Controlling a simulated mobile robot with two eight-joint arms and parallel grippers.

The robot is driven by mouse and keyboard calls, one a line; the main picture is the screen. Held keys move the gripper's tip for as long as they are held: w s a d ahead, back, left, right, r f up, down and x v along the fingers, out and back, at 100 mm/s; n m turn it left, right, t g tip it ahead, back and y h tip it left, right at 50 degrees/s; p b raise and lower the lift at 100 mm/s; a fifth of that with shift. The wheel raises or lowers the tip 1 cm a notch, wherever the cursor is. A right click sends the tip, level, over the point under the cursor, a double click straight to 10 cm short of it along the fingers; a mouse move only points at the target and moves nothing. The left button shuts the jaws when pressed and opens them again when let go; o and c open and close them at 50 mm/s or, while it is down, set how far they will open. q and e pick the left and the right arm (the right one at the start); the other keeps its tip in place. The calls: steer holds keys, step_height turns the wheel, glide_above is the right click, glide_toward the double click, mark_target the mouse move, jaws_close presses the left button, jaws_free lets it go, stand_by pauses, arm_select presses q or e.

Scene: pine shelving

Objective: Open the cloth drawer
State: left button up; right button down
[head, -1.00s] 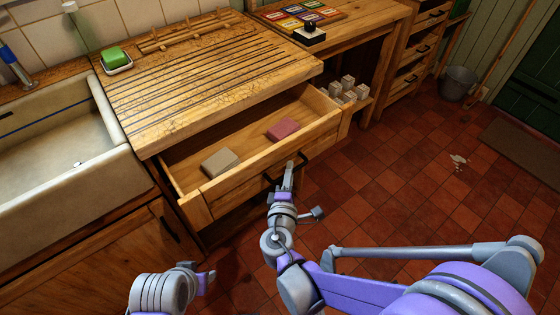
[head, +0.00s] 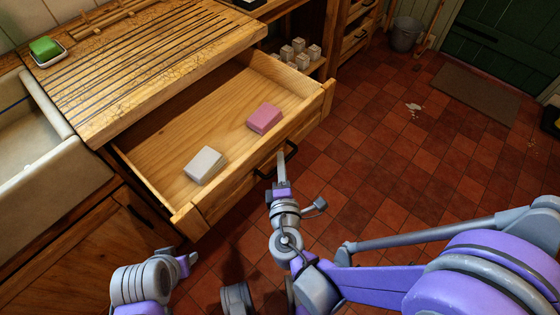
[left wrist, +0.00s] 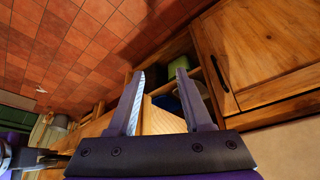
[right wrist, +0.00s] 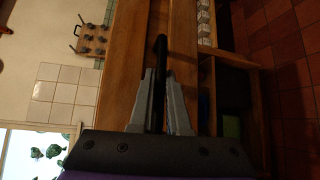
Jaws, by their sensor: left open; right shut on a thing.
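The cloth drawer (head: 215,203) under the draining board is pulled well out in the head view. A white folded cloth (head: 205,165) and a pink folded cloth (head: 265,119) lie on its floor, apart. My right gripper (head: 281,162) is at the dark bar handle (head: 265,173) on the drawer front. In the right wrist view its fingers are shut on the black handle (right wrist: 160,60). My left gripper (head: 188,262) is below the drawer's left corner, apart from it. Its spread, empty fingers show in the left wrist view (left wrist: 160,85).
The ridged draining board (head: 150,62) overhangs the drawer's back. Several pale blocks (head: 297,55) stand on a low shelf to the right. The red tiled floor (head: 390,150) is clear there.

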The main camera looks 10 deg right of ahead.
steer(key=c, duration=0.9)
jaws_free()
steer(key=v, duration=1.1)
steer(key=shift+p, duration=0.45)
steer(key=shift+w, duration=0.1)
